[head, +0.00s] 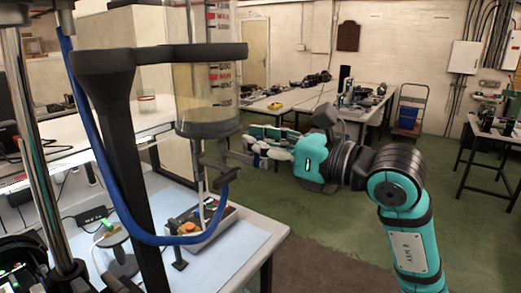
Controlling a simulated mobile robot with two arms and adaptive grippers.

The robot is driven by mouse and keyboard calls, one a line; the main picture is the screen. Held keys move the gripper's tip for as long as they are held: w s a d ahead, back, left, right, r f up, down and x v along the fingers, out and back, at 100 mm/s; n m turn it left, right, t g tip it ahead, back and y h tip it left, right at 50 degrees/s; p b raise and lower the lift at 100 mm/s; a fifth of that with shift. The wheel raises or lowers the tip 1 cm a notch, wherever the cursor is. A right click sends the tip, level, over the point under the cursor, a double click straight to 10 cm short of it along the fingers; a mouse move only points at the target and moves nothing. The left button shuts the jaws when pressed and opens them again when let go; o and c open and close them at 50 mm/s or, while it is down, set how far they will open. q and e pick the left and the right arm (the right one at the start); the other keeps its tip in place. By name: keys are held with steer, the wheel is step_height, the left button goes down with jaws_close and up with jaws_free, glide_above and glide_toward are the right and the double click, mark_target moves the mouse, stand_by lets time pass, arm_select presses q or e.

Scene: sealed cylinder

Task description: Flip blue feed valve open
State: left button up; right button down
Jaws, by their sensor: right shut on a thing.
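A clear cylinder (205,90) with red and dark level markings stands in a dark frame (118,130). My left gripper does not show.
A control box (198,228) with an orange button sits on the pale bench top (235,262) below the valve. A chrome post (36,165) stands at the left. Further tables and a cart (407,112) are behind, with open green floor between.

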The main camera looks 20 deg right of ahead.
steer(key=shift+a+n, duration=0.1)
steer(key=shift+n, duration=0.2)
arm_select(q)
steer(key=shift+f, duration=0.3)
arm_select(e)
steer(key=c, duration=1.3)
jaws_free()
steer(key=shift+s, duration=0.1)
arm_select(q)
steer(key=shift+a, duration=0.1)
arm_select(e)
steer(key=v, duration=1.2)
